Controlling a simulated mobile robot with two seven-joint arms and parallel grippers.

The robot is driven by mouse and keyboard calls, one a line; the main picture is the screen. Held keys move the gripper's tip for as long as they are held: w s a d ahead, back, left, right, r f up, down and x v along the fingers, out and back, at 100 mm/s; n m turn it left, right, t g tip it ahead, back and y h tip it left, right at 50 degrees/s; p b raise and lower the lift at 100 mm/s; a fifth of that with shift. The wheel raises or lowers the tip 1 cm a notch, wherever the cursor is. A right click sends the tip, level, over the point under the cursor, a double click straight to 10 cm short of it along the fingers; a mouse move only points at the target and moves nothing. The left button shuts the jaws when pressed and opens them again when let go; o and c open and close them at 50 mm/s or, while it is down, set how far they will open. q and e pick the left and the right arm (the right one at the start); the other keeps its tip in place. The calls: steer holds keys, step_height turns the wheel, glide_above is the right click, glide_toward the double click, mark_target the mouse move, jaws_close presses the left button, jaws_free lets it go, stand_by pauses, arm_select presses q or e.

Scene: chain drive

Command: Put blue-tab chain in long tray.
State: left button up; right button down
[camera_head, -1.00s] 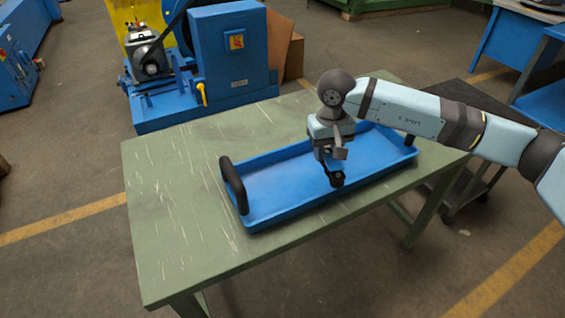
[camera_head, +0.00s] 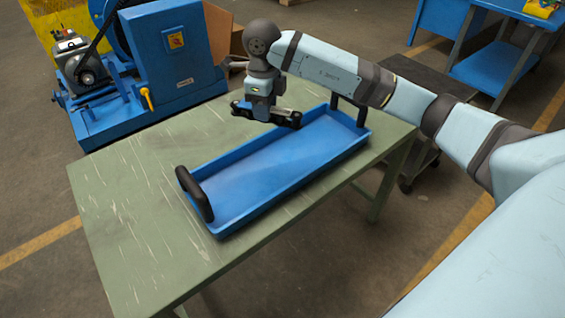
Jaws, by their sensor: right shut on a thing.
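The long tray (camera_head: 265,172) is blue, with low walls and a black handle at each end. It lies on the green table, and its floor looks empty. My right gripper (camera_head: 267,114) hangs over the table by the tray's back edge, above the tray's height as far as I can tell. It is shut on a small dark thing, mostly covered by the fingers. I cannot make out a blue tab or chain links on it. My left gripper is out of view.
The green table (camera_head: 135,215) has free room left and in front of the tray. A blue machine (camera_head: 170,60) with a yellow lever stands behind the table. A dark cart (camera_head: 415,85) is at the right, with a blue workbench (camera_head: 495,72) beyond.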

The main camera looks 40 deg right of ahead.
steer(key=m, duration=0.1)
steer(key=d+m, duration=0.1)
steer(key=m, duration=0.1)
steer(key=r+m, duration=0.1)
steer(key=m, duration=0.1)
steer(key=shift+d+r, duration=0.1)
steer(key=shift+d, duration=0.25)
steer(key=shift+d+m, duration=0.15)
steer(key=shift+m, duration=0.35)
steer(key=shift+f, duration=0.2)
glide_above(275, 169)
steer(key=shift+m, duration=0.3)
step_height(275, 169, down, 16)
steer(key=shift+w, duration=0.15)
step_height(275, 169, down, 3)
steer(key=shift+f, duration=0.25)
steer(key=shift+f, duration=0.1)
steer(key=c, duration=0.7)
jaws_free()
steer(key=shift+c, duration=0.2)
